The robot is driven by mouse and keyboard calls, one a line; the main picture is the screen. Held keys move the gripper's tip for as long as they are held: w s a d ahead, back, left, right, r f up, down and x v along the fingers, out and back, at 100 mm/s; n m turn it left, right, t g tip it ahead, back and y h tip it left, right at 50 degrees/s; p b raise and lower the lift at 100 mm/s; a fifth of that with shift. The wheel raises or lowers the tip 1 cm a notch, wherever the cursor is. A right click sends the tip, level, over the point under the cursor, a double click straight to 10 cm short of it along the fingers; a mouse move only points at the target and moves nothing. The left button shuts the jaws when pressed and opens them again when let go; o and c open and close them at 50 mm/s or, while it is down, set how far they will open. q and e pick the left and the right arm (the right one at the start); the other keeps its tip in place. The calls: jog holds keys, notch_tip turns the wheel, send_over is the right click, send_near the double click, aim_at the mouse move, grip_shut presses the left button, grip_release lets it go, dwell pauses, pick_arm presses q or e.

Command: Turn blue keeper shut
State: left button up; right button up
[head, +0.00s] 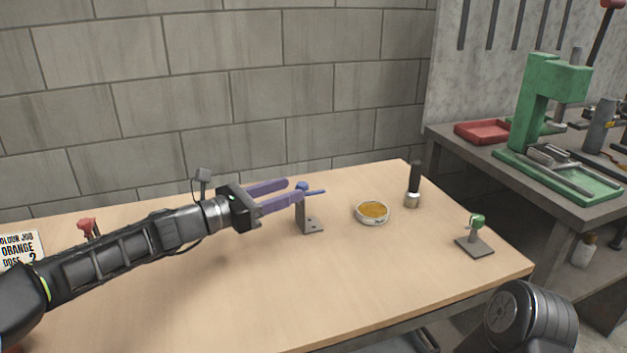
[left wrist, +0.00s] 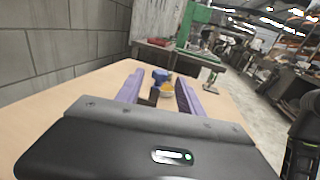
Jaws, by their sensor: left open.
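The blue keeper (head: 303,187) sits on top of a grey upright bracket (head: 309,223) on the table, its handle pointing right. My left gripper (head: 298,192) is open, with its purple fingers reaching toward the keeper from the left. In the left wrist view the keeper (left wrist: 162,76) shows ahead between the left gripper's fingers (left wrist: 160,92). I cannot tell whether a finger touches it. My right gripper is not in view; a dark rounded part of my body shows at the lower right.
A round dish of orange material (head: 373,213) and a black-handled tool (head: 413,184) stand right of the bracket. A green keeper on a stand (head: 475,236) is near the right edge. A red one (head: 88,228) and a sign (head: 19,249) are at left. The front middle is clear.

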aim_at(307, 183)
pick_arm(q)
jog(key=x, duration=0.7)
jog(key=shift+w+d, duration=0.2)
jog(key=shift+d, duration=0.1)
grip_shut()
dwell(0.4)
